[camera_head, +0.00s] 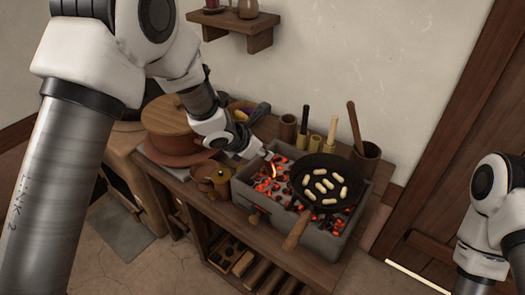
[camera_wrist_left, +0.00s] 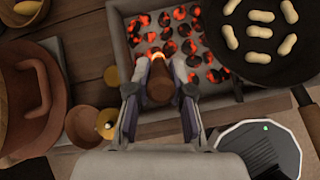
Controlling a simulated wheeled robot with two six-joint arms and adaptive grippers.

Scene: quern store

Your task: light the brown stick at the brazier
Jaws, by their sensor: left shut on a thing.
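The brazier (camera_head: 318,238) is a grey box of glowing embers on the wooden bench, and its rim also shows in the left wrist view (camera_wrist_left: 218,103). My left gripper (camera_head: 264,157) is at the brazier's left end. In the left wrist view, its fingers (camera_wrist_left: 161,84) are shut on the brown stick (camera_wrist_left: 160,90). The stick's far end is over the embers' edge, with an orange glow (camera_wrist_left: 157,56) there. A small flame (camera_head: 273,170) shows below the gripper in the head view. The stick itself is hard to make out there. My right gripper is out of view.
A black pan (camera_head: 325,182) with several pale pieces sits over the brazier's right part, its handle jutting forward. A lidded clay pot (camera_head: 177,140) and small bowls stand left. Cups, upright sticks and a mortar (camera_head: 365,160) stand behind. A wall shelf (camera_head: 240,23) hangs above.

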